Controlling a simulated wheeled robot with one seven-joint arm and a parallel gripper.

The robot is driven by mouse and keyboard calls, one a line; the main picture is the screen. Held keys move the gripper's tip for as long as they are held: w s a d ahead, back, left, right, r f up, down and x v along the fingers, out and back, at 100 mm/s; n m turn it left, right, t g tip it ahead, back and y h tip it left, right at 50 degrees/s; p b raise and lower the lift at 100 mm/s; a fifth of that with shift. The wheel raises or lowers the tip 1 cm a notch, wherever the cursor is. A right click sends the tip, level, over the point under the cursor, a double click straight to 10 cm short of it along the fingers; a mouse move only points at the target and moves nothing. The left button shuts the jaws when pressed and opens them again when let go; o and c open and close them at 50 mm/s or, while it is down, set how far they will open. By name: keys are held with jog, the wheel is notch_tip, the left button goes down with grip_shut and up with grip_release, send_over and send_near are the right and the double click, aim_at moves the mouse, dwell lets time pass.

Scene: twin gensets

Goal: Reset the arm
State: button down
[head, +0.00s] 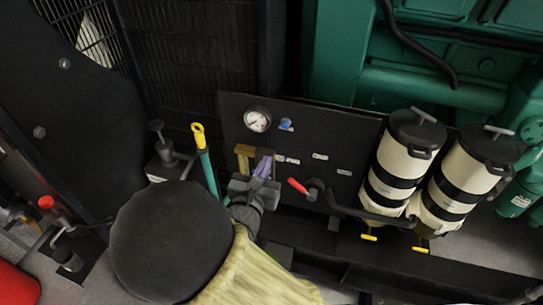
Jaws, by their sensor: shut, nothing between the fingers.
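My gripper (264,162) is in the middle of the head view, in front of the black panel (340,135). Its slim purplish fingers are together and hold nothing. The dark grey wrist sits just below the fingers. My arm, with a pale yellow sleeve and a large dark round joint, comes up from the bottom edge and hides part of the floor and the panel's lower left.
A red-tipped lever (298,186) is just right of my gripper. A teal handle with a yellow top (198,135) stands to its left. Two cream-and-black canisters (402,165) are at right. A gauge (257,119) is above. Green machinery (430,90) fills the upper right.

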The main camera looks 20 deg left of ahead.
jog(key=shift+s+d, duration=0.1)
jog(key=shift+d, duration=0.15)
jog(key=shift+r, duration=0.1)
